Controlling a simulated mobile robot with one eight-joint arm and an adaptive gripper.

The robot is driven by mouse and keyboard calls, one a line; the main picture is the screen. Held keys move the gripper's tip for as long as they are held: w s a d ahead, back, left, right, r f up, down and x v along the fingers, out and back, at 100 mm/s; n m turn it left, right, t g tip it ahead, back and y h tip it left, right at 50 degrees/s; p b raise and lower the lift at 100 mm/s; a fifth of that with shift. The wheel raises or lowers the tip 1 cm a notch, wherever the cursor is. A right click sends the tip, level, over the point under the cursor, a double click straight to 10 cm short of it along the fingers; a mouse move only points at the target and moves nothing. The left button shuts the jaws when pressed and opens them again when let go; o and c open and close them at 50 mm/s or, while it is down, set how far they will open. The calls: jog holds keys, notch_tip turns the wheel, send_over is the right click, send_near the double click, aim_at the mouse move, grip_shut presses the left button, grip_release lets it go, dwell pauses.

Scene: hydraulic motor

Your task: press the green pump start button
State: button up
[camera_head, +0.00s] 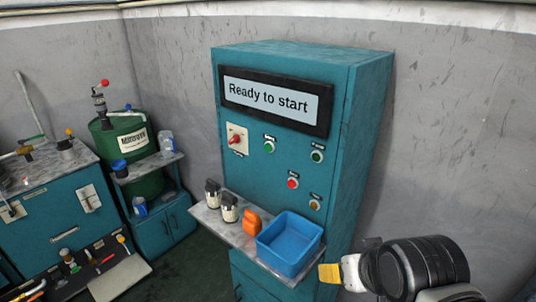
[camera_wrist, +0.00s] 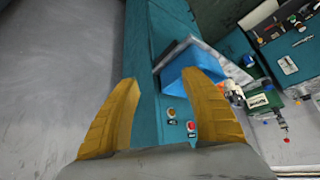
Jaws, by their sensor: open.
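The teal control cabinet (camera_head: 350,130) has a screen (camera_head: 276,99) reading "Ready to start". Two green buttons are on its front, an upper left one (camera_head: 269,146) and a right one (camera_head: 317,156). Their labels are too small to read. A red button (camera_head: 293,183) and an orange button (camera_head: 314,205) are below. My gripper (camera_head: 330,273) is at lower right, beside the shelf and apart from the buttons. In the wrist view my gripper (camera_wrist: 160,79) is open and empty. The orange button (camera_wrist: 171,112) and red button (camera_wrist: 190,125) show between its yellow fingers; no green button shows there.
A shelf (camera_head: 222,226) on the cabinet front holds a blue bin (camera_head: 289,243), an orange bottle (camera_head: 252,222) and two jars (camera_head: 221,200). A red-handled switch (camera_head: 236,140) is left of the buttons. A green drum (camera_head: 122,140) and workbench (camera_head: 62,215) stand left.

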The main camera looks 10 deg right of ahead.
dwell(0.4)
grip_shut()
dwell(1.2)
